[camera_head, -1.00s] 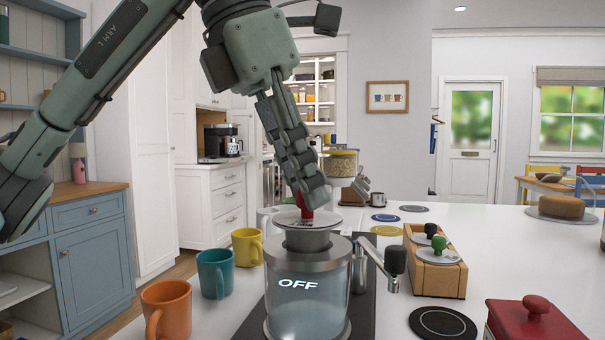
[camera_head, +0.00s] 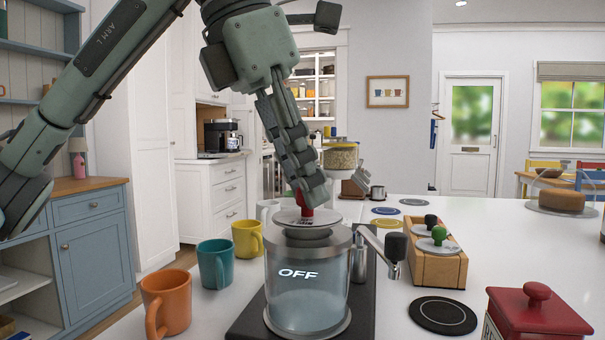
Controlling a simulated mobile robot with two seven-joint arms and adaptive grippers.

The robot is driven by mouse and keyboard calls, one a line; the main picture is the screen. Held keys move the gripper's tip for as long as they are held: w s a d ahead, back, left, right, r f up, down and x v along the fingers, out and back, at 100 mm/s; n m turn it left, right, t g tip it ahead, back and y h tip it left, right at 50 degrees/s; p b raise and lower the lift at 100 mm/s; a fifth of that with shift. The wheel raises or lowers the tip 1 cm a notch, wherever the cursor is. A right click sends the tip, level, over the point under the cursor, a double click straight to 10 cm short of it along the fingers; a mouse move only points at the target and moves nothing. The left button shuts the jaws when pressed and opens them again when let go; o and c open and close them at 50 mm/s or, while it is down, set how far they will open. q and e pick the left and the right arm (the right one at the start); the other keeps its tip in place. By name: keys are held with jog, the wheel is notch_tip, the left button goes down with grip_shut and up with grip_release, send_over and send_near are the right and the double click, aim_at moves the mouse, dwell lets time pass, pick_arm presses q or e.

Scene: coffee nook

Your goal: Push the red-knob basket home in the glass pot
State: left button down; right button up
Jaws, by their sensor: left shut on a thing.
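The glass pot (camera_head: 307,301) stands upright on a dark base, with a metal collar, a side spout with a dark handle, and the word OFF on its front. The basket's pale disc (camera_head: 288,217) sits just above the collar, with a short length of its metal body (camera_head: 307,233) showing between them; the rest is down inside the pot. Its red knob (camera_head: 306,211) is mostly hidden by my left gripper (camera_head: 309,199), which comes down from above and is shut on the knob. My right gripper is not in view.
Orange (camera_head: 166,302), teal (camera_head: 215,264) and yellow (camera_head: 247,239) mugs stand left of the pot. A wooden box (camera_head: 438,267) with green- and black-knobbed pieces, a black round mat (camera_head: 443,316) and a red-lidded canister (camera_head: 538,312) stand right.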

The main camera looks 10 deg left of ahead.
pick_arm(q)
jog(key=shift+f+b, duration=0.45)
jog(key=shift+f, duration=0.25)
dwell(0.4)
jog(key=c, duration=1.3)
grip_release()
jog(key=v, duration=1.2)
jog(key=shift+d+r, duration=0.1)
